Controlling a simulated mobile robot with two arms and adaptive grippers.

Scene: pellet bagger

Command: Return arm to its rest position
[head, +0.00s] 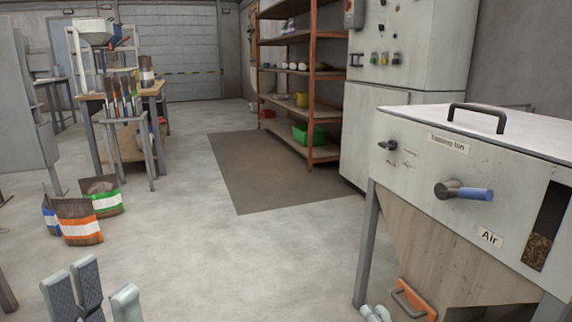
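My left gripper (98,284) shows at the bottom left. Its grey fingers point up and stand apart, with nothing between them. It is over the floor, away from any object. Pale grey fingertips of my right gripper (375,313) just show at the bottom edge, beside the orange slide plate (414,300) with its grey handle under the tipping bin (455,165). Most of the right gripper is cut off by the frame, so I cannot tell whether it is open or touches the plate.
The bin has a lid handle (478,117), a blue-tipped lever (463,191) and an air label. Filled bags (80,222) stand on the floor at left. A workbench (150,90), a shelf rack (313,80) and a control cabinet (410,60) stand behind. The middle floor is clear.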

